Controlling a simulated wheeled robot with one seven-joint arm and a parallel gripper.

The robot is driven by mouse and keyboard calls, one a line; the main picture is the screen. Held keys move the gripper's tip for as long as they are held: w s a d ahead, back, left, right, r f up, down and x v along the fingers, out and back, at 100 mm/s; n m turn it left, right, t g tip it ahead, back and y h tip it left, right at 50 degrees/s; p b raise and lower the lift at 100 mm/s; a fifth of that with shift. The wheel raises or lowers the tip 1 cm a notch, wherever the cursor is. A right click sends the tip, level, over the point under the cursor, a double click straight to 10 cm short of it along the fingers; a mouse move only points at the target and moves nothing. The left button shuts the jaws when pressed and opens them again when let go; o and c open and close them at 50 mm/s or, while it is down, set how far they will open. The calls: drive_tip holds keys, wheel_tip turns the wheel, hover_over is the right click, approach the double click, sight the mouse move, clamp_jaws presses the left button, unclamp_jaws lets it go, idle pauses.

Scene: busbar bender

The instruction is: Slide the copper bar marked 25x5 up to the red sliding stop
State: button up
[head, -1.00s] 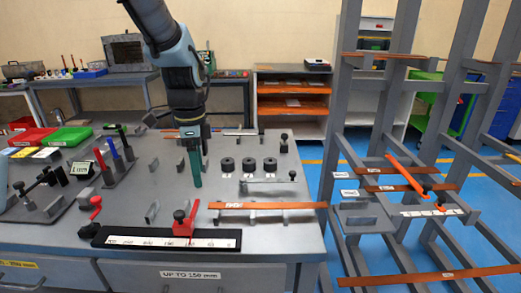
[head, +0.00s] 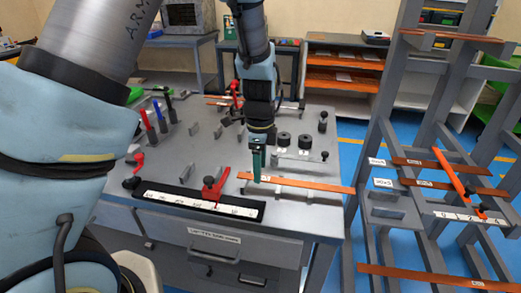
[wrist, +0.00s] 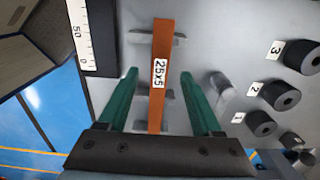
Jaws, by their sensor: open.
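The copper bar marked 25x5 (wrist: 162,60) lies on low grey supports in the wrist view, its label facing up. In the head view the bar (head: 300,182) lies along the front right of the bench, its right end over the bench edge. My gripper (wrist: 158,75) is open, with one green finger on each side of the bar and gaps on both sides. In the head view my gripper (head: 256,180) points down near the bar's left end and hides part of it. The red sliding stop (head: 214,187) sits on the black and white scale, left of the bar.
The scale (head: 190,201) runs along the bench's front edge. Black numbered rollers (wrist: 273,95) stand beside the bar. A grey rack (head: 400,215) with more copper bars stands right of the bench, across a strip of blue floor.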

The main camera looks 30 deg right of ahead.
drive_tip(key=shift+f, duration=0.75)
drive_tip(key=shift+c, duration=0.3)
clamp_jaws()
idle(0.6)
drive_tip(key=shift+w+a, duration=0.2)
drive_tip(key=shift+w+a, duration=0.45)
drive_tip(key=shift+a, duration=0.1)
drive_tip(key=shift+w+a, duration=0.15)
drive_tip(key=shift+a, duration=0.05)
drive_tip(key=shift+o, duration=0.3)
unclamp_jaws()
